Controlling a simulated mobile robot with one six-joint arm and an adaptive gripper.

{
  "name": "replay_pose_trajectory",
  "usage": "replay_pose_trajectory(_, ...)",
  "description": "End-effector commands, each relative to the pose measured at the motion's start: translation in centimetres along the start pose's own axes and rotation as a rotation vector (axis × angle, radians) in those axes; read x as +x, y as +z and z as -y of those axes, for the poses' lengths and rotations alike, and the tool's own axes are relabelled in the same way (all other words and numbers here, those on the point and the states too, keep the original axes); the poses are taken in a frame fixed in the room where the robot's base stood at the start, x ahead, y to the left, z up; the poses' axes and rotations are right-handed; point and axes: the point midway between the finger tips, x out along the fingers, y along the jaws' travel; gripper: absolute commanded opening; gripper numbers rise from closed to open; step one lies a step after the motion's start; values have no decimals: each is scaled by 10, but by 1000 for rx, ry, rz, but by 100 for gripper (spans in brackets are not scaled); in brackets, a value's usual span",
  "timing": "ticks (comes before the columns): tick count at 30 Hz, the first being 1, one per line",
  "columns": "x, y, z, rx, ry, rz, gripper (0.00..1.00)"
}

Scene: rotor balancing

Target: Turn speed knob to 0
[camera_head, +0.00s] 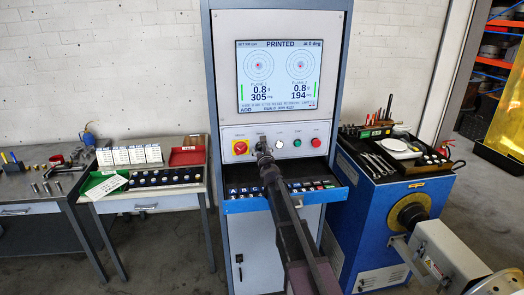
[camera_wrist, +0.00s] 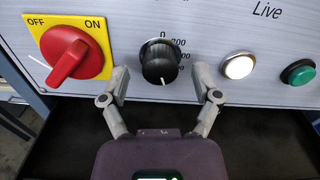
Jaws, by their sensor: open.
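The speed knob (camera_wrist: 160,65) is a black round knob on the grey control panel (camera_wrist: 215,25). A "0" and other partly covered numbers show along its upper edge. A short white mark shows on its lower face, pointing down. My gripper (camera_wrist: 160,76) is open, with one fingertip on each side of the knob and a visible gap to each. In the head view my gripper (camera_head: 264,153) reaches up to the panel and hides most of the knob.
A red rotary switch (camera_wrist: 68,55) on a yellow OFF/ON plate is left of the knob. A white button (camera_wrist: 238,66) and a green button (camera_wrist: 298,72) are to its right. A screen (camera_head: 279,75) reading "PRINTED" is above. An open drawer (camera_head: 245,206) with lettered keys is below.

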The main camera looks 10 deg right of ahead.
Motion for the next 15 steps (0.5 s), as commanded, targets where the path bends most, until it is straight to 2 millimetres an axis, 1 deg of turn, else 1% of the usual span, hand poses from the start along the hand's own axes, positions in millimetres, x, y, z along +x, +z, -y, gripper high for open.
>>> replay_pose_trajectory(8, 1, 0, 1, 0, -1, 0, 81)
replay_pose_trajectory(9, 0, 0, 1, 0, -1, 0, 75)
replay_pose_trajectory(11, 0, 0, 1, 0, -1, 0, 57)
replay_pose_trajectory(12, 0, 0, 1, 0, -1, 0, 45)
replay_pose_trajectory(14, 0, 0, 1, 0, -1, 0, 27)
replay_pose_trajectory(15, 1, 0, 1, 0, -1, 0, 15)
